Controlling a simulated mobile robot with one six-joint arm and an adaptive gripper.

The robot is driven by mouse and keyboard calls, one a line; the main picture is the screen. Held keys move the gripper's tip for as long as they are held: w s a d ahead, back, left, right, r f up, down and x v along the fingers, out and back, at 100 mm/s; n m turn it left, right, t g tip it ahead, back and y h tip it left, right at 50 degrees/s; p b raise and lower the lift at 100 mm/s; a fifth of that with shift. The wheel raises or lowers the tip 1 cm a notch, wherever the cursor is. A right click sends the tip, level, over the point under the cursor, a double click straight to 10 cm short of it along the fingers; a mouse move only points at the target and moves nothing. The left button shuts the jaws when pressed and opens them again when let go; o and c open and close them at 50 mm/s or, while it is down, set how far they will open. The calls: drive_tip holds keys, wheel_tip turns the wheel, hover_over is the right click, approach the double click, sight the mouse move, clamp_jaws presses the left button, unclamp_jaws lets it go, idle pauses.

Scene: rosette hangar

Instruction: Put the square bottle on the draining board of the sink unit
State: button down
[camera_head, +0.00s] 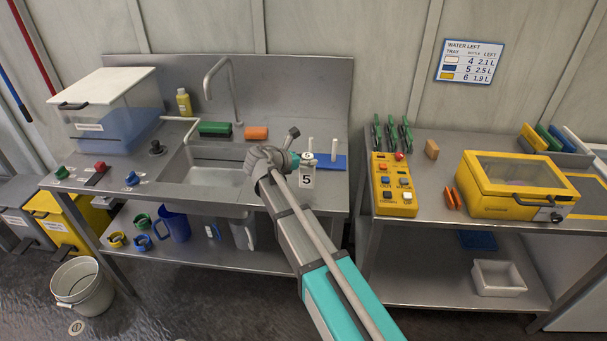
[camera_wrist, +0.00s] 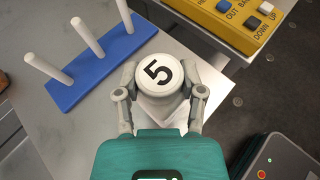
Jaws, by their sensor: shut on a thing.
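My gripper (camera_head: 304,162) is shut on a white bottle (camera_head: 307,179) with a "5" on its front label. In the wrist view both fingers close around its round white cap (camera_wrist: 160,76), which also bears a "5". The cap and gripper hide most of the body there, so its square shape is hard to confirm. The bottle is upright at the right part of the sink unit, over the bare metal draining board (camera_head: 331,196), near its front right corner. I cannot tell whether its base touches the board.
A blue peg rack (camera_head: 335,162) with white pegs stands just behind the bottle; it also shows in the wrist view (camera_wrist: 87,75). The sink basin (camera_head: 205,178) lies left. A yellow button box (camera_head: 393,185) stands on the neighbouring bench, across a gap.

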sight(306, 168)
drive_tip(key=shift+w+a+f, duration=0.1)
drive_tip(key=shift+w+f, duration=0.1)
drive_tip(key=shift+f, duration=0.05)
drive_tip(key=shift+w+a+f+b, duration=0.25)
drive_tip(key=shift+w+f+b, duration=0.2)
drive_tip(key=shift+f+b, duration=0.3)
drive_tip(key=shift+s+d+f+b, duration=0.1)
drive_tip(key=shift+f+b, duration=1.15)
drive_tip(key=shift+b, duration=0.05)
drive_tip(key=shift+f, duration=0.15)
drive_tip(key=shift+c, duration=1)
unclamp_jaws()
drive_tip(key=shift+r, duration=0.25)
drive_tip(key=shift+s+a+r, duration=0.15)
drive_tip(key=shift+s+a, duration=0.05)
drive_tip(key=shift+a, duration=0.05)
drive_tip(key=p+v, duration=0.4)
drive_tip(key=v, duration=0.7)
drive_tip(key=shift+s+p, duration=0.2)
drive_tip(key=shift+p, duration=0.1)
drive_tip(key=shift+a, duration=0.1)
